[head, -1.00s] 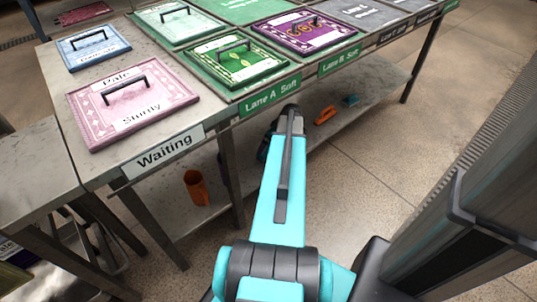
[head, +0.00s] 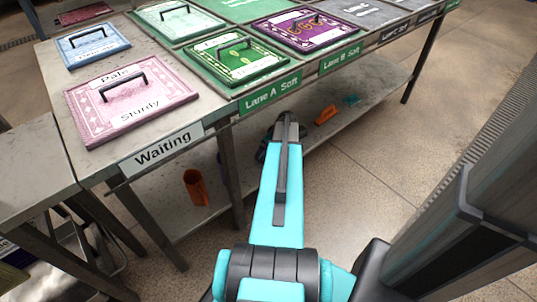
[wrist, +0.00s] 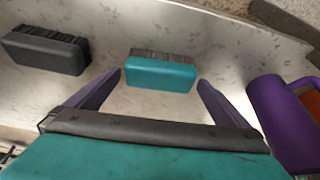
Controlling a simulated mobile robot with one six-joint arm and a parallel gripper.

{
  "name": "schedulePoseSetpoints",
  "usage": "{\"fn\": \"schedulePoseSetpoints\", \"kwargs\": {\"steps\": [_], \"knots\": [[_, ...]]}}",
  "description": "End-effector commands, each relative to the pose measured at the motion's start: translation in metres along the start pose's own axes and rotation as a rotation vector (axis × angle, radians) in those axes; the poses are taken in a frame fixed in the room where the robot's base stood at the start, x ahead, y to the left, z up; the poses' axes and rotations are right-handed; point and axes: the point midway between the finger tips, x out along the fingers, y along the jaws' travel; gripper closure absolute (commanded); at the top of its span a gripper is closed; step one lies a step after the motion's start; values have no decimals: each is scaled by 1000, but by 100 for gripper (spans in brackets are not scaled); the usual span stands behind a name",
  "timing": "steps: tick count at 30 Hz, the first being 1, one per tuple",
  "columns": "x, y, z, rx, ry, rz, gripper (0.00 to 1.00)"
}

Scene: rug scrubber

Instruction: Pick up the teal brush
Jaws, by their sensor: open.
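The teal brush (wrist: 160,75) lies on the pale, scuffed shelf in the wrist view, its dark bristles on the far side. My gripper (wrist: 159,80) is open. Its two purple-grey fingers stand to the left and right of the brush, with a visible gap on each side in the picture. Nothing is held. In the head view my arm reaches to the lower shelf (head: 375,85) under the table, and its own links hide the gripper's fingers. A small teal thing (head: 351,100) shows farther right on that shelf; I cannot tell what it is.
A dark grey brush (wrist: 45,52) lies left of the teal one. A purple vessel (wrist: 280,120) stands close by my right finger. An orange thing (head: 325,115) and an orange cup (head: 195,187) are on the lower shelf. The table edge (head: 270,98) overhangs it.

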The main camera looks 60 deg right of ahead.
Motion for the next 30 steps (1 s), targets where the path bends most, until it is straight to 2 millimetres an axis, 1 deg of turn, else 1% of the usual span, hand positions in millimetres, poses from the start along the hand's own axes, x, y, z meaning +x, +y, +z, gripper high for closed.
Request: {"fn": "schedulePoseSetpoints", "kwargs": {"steps": [1,6,23,26,30], "knots": [[9,1,0,0,0,0,0],[19,1,0,0,1,1,0],[19,1,0,1,1,2,0],[19,1,0,2,1,2,15],[19,1,0,2,1,2,39]]}}
